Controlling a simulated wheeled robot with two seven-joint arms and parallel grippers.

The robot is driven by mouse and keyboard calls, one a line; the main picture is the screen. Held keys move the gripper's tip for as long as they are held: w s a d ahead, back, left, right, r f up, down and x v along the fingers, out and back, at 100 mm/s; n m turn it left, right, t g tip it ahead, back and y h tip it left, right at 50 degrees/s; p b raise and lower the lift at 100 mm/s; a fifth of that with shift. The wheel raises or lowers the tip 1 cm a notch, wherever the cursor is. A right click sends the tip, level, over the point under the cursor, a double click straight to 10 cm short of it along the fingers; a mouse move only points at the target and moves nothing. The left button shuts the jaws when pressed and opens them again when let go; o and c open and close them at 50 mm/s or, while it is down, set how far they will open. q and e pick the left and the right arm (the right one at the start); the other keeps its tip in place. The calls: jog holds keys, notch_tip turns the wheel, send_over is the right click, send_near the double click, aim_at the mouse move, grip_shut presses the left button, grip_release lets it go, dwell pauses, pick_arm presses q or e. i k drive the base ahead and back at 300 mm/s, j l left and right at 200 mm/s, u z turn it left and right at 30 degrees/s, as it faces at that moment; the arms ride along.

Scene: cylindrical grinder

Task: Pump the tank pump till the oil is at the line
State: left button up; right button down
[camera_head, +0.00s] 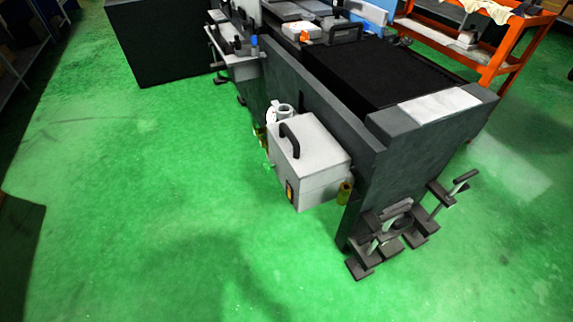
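A light grey box, which looks like the tank (318,165), is mounted on the near side of the dark grinder bed (320,110). A black handle (289,140) stands on its top. A small dark-framed yellow-orange window (290,192), possibly the oil gauge, is on its lower left face; the oil level and line are too small to read. A white round part (282,111) sits just behind the tank. A yellowish cylinder (345,192) shows at its right edge. I cannot tell which part is the pump. Neither of my grippers is in view.
Dark pedals or feet (395,232) stick out at the bed's near end. An orange rack (500,45) stands at the back right and a black cabinet (160,45) at the back left. The green floor (150,190) left of the tank is clear.

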aim_at(266, 168)
jog(key=i+j, duration=0.25)
jog(key=i, duration=0.2)
jog(key=i+j+z, duration=0.15)
jog(key=i, duration=0.35)
jog(key=j, duration=0.1)
